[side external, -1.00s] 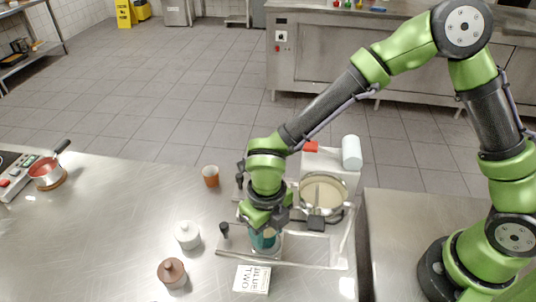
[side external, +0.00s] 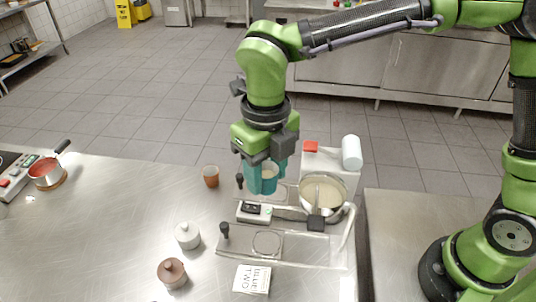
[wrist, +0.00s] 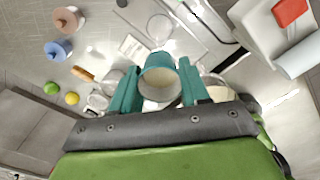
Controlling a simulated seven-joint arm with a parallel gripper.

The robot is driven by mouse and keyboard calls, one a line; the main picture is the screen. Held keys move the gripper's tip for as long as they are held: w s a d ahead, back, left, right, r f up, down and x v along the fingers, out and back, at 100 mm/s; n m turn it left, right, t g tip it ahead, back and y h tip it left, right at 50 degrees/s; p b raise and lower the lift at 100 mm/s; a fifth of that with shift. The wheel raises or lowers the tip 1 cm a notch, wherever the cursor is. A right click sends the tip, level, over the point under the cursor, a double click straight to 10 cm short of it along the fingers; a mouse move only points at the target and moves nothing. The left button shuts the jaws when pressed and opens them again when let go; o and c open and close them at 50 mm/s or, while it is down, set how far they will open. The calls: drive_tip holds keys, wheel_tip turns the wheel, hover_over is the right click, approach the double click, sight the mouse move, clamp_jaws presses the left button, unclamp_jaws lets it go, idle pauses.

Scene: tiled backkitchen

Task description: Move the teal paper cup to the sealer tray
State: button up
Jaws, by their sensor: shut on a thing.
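The teal paper cup (side external: 268,182) is held upright between the teal fingers of my gripper (side external: 266,176), raised above the metal stand. In the wrist view the cup (wrist: 157,62) has pale contents, and the gripper (wrist: 158,80) has one finger on each side of it. Below and in front is a flat metal plate (side external: 240,238) with an empty round ring (side external: 267,243) and a black knob. A second black knob (side external: 240,181) stands further back, where cup and fingers hide part of the surface. I cannot tell which part is the sealer tray.
A steel pot (side external: 323,196) of pale mixture stands close on the right. A small display unit (side external: 254,211) lies between the knobs. The left counter is mostly clear.

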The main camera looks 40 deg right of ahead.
drive_tip(key=w+d+f+m, duration=0.2)
drive_tip(key=w+d+f, duration=0.1)
drive_tip(key=f, duration=0.1)
drive_tip(key=w+d+f+m, duration=0.2)
drive_tip(key=w+d+f, duration=0.1)
drive_tip(key=f, duration=0.2)
drive_tip(key=w+d+f+m, duration=0.2)
drive_tip(key=w+d+f, duration=0.2)
drive_tip(key=shift+d+f, duration=0.1)
drive_tip(key=shift+f, duration=1.85)
drive_tip(key=shift+f, duration=0.2)
drive_tip(key=o, duration=1.2)
drive_tip(key=shift+o, duration=0.4)
drive_tip(key=shift+o, duration=1.3)
